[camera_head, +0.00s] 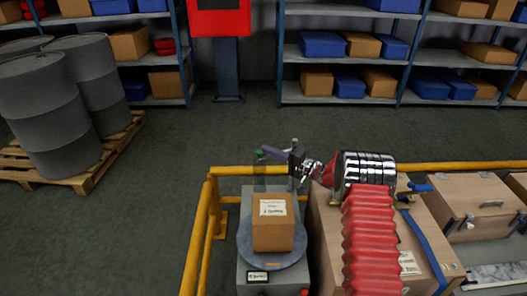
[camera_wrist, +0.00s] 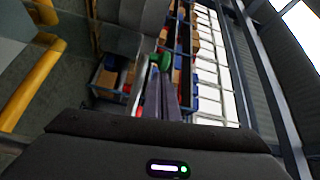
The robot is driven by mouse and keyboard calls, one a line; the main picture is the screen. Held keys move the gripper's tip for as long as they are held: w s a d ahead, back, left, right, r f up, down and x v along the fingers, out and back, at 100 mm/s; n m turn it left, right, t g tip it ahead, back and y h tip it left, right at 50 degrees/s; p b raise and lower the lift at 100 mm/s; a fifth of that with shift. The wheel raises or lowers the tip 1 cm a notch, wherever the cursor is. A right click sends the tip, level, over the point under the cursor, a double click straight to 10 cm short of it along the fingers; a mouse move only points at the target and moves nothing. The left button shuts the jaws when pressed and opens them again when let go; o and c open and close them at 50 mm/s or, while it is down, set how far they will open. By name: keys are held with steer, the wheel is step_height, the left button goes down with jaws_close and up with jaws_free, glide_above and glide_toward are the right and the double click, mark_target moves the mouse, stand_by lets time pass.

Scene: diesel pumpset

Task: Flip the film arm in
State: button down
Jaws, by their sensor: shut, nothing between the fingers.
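A carton (camera_head: 273,232) with a white label stands on a round grey turntable (camera_head: 243,249). Behind the carton rises a grey upright part of the machine, with a dark greenish upright piece (camera_head: 261,181) at its left. I cannot clearly tell which part is the film arm. My gripper (camera_head: 264,150) points left above this piece, its long purple-grey fingers shut and empty. A small green part (camera_head: 259,154) is at the fingertips. In the wrist view, a green round part (camera_wrist: 165,62) is just beyond my gripper (camera_wrist: 158,75); contact cannot be told.
Yellow rails (camera_head: 202,236) run left of and behind the machine. A wooden case (camera_head: 324,240) stands right of the turntable, under my arm. Drums (camera_head: 45,115) on a pallet stand at far left. Shelves line the back wall. Open floor lies between.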

steer(key=shift+a, duration=0.25)
steer(key=shift+r, duration=0.1)
steer(key=shift+a+r, duration=0.1)
steer(key=shift+r, duration=0.05)
step_height(320, 180, up, 9)
steer(key=shift+r, duration=0.2)
stand_by(0.3)
